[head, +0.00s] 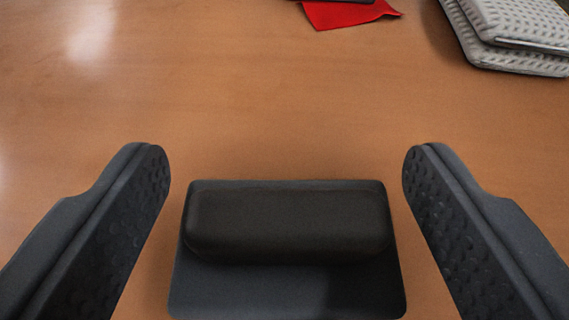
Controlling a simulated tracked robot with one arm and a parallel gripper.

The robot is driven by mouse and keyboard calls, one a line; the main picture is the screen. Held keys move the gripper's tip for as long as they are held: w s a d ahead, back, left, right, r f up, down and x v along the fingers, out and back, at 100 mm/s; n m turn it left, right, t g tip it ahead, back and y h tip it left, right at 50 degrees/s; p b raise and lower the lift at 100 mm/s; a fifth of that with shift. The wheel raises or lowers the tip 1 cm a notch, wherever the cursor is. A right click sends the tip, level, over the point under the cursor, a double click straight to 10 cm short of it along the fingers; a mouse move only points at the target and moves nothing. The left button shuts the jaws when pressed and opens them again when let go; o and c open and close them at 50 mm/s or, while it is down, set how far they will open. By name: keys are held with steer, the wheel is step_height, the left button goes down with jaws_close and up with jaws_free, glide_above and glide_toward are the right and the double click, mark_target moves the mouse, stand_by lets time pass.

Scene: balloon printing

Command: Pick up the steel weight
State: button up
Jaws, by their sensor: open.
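A dark grey-black block, which looks like the steel weight (287,290), sits on the wooden table at the bottom middle of the head view. My gripper (285,175) is open, with one dark textured finger on each side of the block. Bare table shows between the block and each finger, and I see no contact. The gripper holds nothing.
The wooden table (230,90) is clear beyond the block. A red cloth or sheet (345,14) lies at the top edge, partly under something dark. Light grey textured pads (515,25) are stacked at the top right.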

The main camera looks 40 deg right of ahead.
steer(key=shift+w+d, duration=0.1)
steer(key=c, duration=1)
